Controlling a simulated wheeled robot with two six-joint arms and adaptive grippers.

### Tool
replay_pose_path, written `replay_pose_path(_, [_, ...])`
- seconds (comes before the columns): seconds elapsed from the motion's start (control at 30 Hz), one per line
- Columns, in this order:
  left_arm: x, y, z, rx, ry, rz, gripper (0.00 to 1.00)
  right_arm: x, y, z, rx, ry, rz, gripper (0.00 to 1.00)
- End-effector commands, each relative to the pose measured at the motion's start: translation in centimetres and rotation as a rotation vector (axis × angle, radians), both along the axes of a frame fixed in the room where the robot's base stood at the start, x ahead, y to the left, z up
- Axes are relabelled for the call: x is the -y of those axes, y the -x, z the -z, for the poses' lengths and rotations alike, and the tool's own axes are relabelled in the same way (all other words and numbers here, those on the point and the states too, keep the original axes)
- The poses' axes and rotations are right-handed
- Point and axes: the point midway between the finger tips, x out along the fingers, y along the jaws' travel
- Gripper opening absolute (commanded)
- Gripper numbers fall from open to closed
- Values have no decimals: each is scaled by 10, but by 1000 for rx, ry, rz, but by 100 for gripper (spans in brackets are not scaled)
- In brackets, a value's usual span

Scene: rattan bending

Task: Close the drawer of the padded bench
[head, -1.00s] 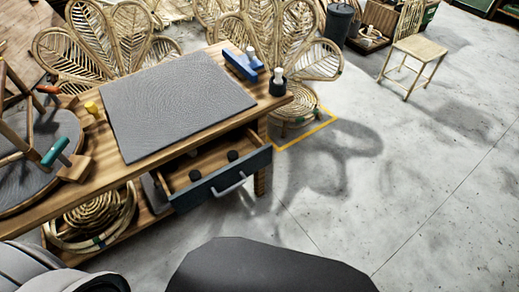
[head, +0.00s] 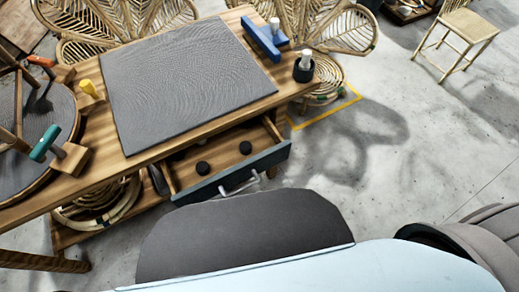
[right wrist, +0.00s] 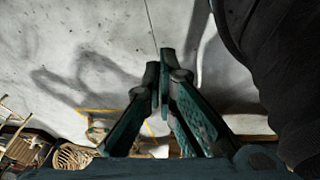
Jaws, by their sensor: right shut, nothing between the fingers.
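The padded bench (head: 222,121) has a wooden top with a grey textured pad (head: 190,80). Its drawer (head: 276,159) stands pulled out below the front edge. The drawer has a dark slate front, a metal handle (head: 240,185) and two round black items inside. My dark body part hides the lower edge of the drawer front. My right gripper (right wrist: 163,90) shows in the right wrist view with its teal fingers together and nothing between them, over the grey floor. It is not seen touching the drawer. My left gripper is in neither current view.
A blue tool (head: 264,42) and a black holder with a white-topped bottle (head: 304,67) stand at the bench's right end. A round work stand with clamps (head: 45,145) is at the left. Rattan chairs stand behind. Open floor (head: 420,130) lies to the right.

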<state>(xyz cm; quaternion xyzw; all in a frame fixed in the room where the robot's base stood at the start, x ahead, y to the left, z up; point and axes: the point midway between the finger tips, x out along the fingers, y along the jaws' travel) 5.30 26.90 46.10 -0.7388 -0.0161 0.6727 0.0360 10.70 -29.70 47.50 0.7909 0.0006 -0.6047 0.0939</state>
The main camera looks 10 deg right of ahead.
Motion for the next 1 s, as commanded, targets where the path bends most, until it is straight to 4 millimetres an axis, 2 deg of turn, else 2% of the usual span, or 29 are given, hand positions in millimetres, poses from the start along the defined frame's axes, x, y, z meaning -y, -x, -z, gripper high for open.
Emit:
replay_pose_path(0.03, [-1, 0, 24, 1, -1, 1, 40, 23, -44, 7, 131, 51, -94, 0])
replay_pose_path(0.07, [-1, 0, 35, 1, -2, 2, 40, 36, -77, 0, 236, 91, -175, 0])
replay_pose_path(0.1, [-2, -1, 52, 2, -3, 4, 40, 52, -127, -16, 397, 160, -310, 0])
replay_pose_path(0.13, [-3, -1, 66, 3, -4, 5, 40, 58, -164, -34, 532, 215, -433, 0])
replay_pose_path(0.17, [-4, -2, 80, 4, -7, 7, 40, 58, -199, -58, 673, 272, -573, 0])
replay_pose_path(0.2, [-5, -2, 101, 5, -9, 9, 40, 48, -238, -94, 874, 351, -784, 0])
replay_pose_path(0.23, [-6, -2, 118, 5, -11, 10, 40, 33, -256, -123, 1025, 406, -963, 0])
replay_pose_path(0.27, [-8, -3, 131, 5, -13, 12, 40, 14, -263, -148, 1162, 451, -1134, 0])
replay_pose_path(0.3, [-10, -3, 145, 6, -16, 15, 40, -11, -260, -174, 1314, 490, -1338, 0])
replay_pose_path(0.33, [-12, -4, 153, 7, -19, 17, 40, -27, -253, -188, 1406, 509, -1473, 0])
replay_pose_path(0.4, [-16, -5, 162, 9, -25, 20, 40, -51, -232, -209, 1555, 523, -1700, 0])
replay_pose_path(0.47, [-18, -7, 164, 12, -29, 22, 40, -62, -220, -218, 1620, 521, -1804, 0])
replay_pose_path(0.53, [-19, -8, 160, 14, -30, 24, 40, -69, -217, -224, 1644, 518, -1841, 0])
replay_pose_path(0.67, [-19, -9, 157, 15, -30, 24, 40, -86, -225, -228, 1647, 517, -1833, 0])
replay_pose_path(1.0, [-16, -9, 160, 15, -26, 24, 40, -151, -259, -228, 1645, 517, -1824, 0])
